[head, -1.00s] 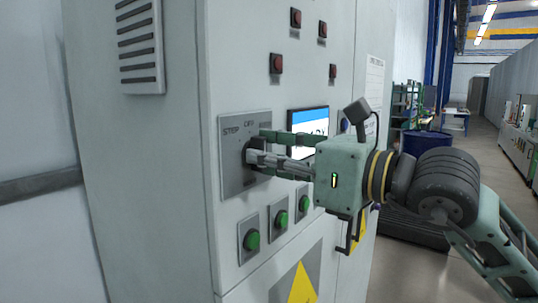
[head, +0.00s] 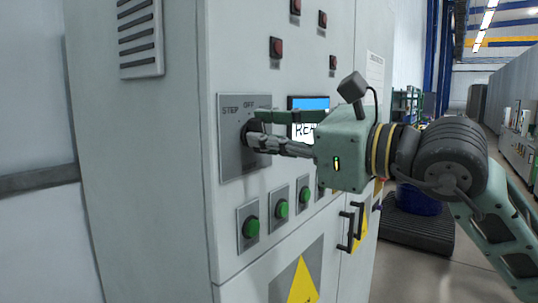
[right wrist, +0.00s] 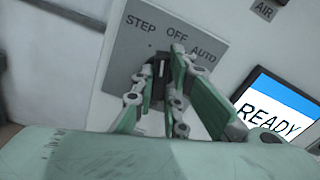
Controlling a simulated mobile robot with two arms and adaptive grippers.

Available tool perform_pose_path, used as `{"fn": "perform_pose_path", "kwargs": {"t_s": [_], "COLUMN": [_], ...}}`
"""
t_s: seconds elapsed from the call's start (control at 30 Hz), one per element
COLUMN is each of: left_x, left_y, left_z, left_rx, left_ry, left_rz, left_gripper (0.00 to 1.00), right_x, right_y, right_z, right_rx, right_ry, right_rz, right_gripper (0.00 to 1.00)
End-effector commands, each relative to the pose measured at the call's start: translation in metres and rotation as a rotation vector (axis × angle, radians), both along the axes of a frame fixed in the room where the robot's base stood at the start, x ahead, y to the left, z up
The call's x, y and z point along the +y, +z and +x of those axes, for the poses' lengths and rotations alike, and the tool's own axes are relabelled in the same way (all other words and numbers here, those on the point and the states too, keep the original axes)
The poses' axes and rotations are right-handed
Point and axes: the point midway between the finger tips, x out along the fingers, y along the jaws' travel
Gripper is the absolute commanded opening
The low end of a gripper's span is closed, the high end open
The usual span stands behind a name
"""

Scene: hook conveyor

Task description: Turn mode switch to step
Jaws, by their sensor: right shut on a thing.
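The mode switch is a dark knob (head: 249,132) on a grey plate (head: 232,165) on the cabinet front. In the right wrist view the plate (right wrist: 120,62) carries the words STEP, OFF and AUTO, from left to right. The knob (right wrist: 161,70) shows there between my fingertips. My right gripper (head: 257,130) is shut on the knob, its fingers on either side of it; it also shows in the right wrist view (right wrist: 160,66). The fingers partly hide the knob, so I cannot tell which word it points at. My left gripper is not in view.
A display (right wrist: 272,112) reading READY sits right of the plate. Green buttons (head: 251,227) are in a row below and red lamps (head: 276,47) above. Door handles (head: 350,228) stick out below my right gripper. Open floor lies to the right.

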Motion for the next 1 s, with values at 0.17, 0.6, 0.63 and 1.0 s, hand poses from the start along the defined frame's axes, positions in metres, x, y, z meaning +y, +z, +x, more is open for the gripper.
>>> {"fn": "perform_pose_path", "kwargs": {"t_s": [0.17,0.6,0.63,1.0], "left_x": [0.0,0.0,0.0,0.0], "left_y": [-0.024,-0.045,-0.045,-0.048], "left_z": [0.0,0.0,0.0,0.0], "left_rx": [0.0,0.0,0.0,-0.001], "left_ry": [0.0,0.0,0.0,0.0], "left_rz": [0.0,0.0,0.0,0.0], "left_gripper": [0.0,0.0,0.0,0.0], "right_x": [0.0,0.001,0.001,0.001], "right_y": [-0.004,-0.002,-0.002,0.0], "right_z": [0.0,0.0,0.0,-0.001], "right_rx": [-0.125,-0.348,-0.357,-0.404], "right_ry": [0.0,0.0,0.0,0.001], "right_rz": [-0.09,-0.253,-0.259,-0.294], "right_gripper": [0.0,0.0,0.0,0.0]}}
